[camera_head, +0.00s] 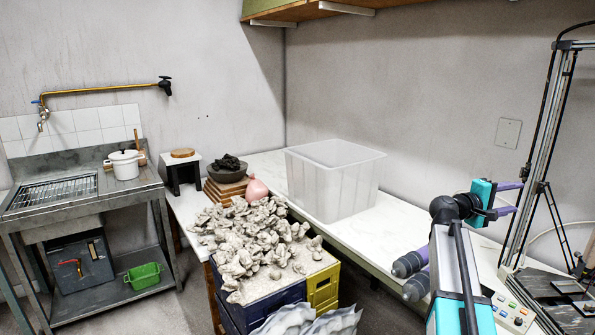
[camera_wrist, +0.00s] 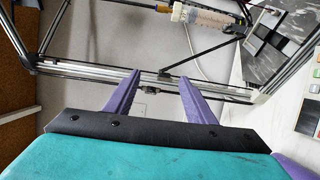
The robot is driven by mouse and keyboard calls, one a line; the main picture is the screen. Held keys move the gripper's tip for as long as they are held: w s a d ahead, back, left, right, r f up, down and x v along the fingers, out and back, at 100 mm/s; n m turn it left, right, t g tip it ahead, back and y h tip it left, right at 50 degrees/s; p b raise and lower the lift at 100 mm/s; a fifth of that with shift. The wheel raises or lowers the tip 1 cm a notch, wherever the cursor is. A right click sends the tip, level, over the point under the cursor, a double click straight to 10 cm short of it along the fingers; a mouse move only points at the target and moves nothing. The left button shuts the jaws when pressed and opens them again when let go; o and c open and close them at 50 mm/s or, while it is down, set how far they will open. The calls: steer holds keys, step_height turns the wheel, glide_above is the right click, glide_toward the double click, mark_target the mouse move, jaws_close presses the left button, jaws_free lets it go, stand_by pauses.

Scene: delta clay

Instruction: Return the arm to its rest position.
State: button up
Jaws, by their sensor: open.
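My gripper (camera_head: 508,198) is at the right in the head view, raised above the white worktop and pointing right. Its two purple fingers stand apart with nothing between them. In the wrist view the open fingers (camera_wrist: 158,95) show with a clear gap, in front of a metal frame. My arm is bent and rises from the lower right of the head view.
A delta printer (camera_head: 567,130) stands close to the right of my gripper. A translucent bin (camera_head: 335,197) is on the worktop (camera_head: 400,222). Clay lumps (camera_head: 255,240) cover crates at centre. A sink unit (camera_head: 75,190) stands left. Worktop between bin and arm is clear.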

steer(key=w+a+f+n+y, duration=0.1)
steer(key=a+f, duration=0.2)
steer(key=f, duration=0.5)
steer(key=w+a+f+n+t+y, duration=0.1)
steer(key=w+a+f, duration=0.15)
steer(key=f, duration=0.55)
steer(key=a+f+n+y, duration=0.1)
steer(key=a+f, duration=0.3)
steer(key=f, duration=0.4)
steer(key=s+a+f+n+g+y, duration=0.15)
steer(key=s+a+f, duration=0.35)
steer(key=f, duration=0.8)
steer(key=s+a+f+g+y, duration=0.1)
steer(key=s+a+f+y, duration=0.4)
steer(key=f, duration=0.9)
steer(key=s+a+f+m+g+y, duration=0.1)
steer(key=s+a+f+g, duration=0.1)
steer(key=s+a+f, duration=0.65)
steer(key=s+a+f+m+g+y, duration=0.15)
steer(key=s+a+f, duration=0.35)
steer(key=s+f, duration=0.6)
steer(key=s+a+f+m+g+y, duration=0.3)
steer(key=s+a+m+g+y, duration=0.1)
steer(key=s+a, duration=1)
steer(key=s+y, duration=0.1)
steer(key=s, duration=0.2)
steer(key=shift+f+m+y, duration=0.15)
steer(key=shift+m+y, duration=0.15)
steer(key=shift+m, duration=0.1)
